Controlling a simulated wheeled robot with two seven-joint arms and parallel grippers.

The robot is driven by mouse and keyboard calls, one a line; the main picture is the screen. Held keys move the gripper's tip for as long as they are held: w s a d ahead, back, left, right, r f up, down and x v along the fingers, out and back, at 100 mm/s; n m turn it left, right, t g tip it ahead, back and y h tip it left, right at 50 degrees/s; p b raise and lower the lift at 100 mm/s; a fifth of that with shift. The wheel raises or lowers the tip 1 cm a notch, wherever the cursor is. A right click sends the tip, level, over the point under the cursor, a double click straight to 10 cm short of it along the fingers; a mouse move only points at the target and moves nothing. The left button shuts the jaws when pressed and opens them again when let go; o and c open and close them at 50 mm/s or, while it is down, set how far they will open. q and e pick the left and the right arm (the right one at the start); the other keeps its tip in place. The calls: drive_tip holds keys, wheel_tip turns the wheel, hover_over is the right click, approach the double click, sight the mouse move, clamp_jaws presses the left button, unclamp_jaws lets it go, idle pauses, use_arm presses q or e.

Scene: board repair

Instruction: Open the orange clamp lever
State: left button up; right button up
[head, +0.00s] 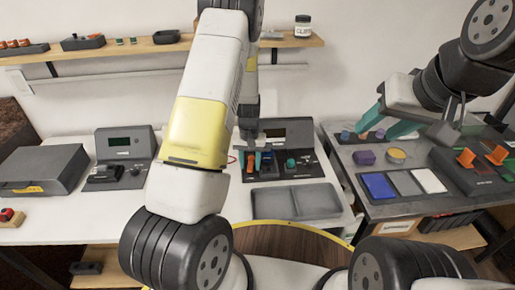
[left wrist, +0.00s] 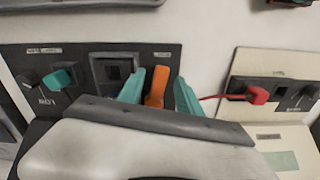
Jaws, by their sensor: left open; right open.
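The orange clamp lever (left wrist: 157,86) stands on a dark panel (left wrist: 28,58) in the left wrist view. My left gripper (left wrist: 160,92) is open, with one teal finger on each side of the lever; I cannot tell whether either touches it. The lever's lower part is hidden behind the gripper body. In the head view my left gripper (head: 258,162) is over the dark station at the middle table's back. My right gripper (head: 388,122) is open and apart from it, above the right table.
A grey two-part tray (head: 293,202) lies in front of the station. A teal knob (left wrist: 62,78) is left of the lever and a red connector (left wrist: 256,95) is to its right. The right table holds a unit with orange levers (head: 466,157) and coloured pads.

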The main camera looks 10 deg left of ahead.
use_arm(q)
clamp_jaws()
drive_tip(key=shift+d+n, duration=0.5)
drive_tip(key=shift+n, duration=0.7)
unclamp_jaws()
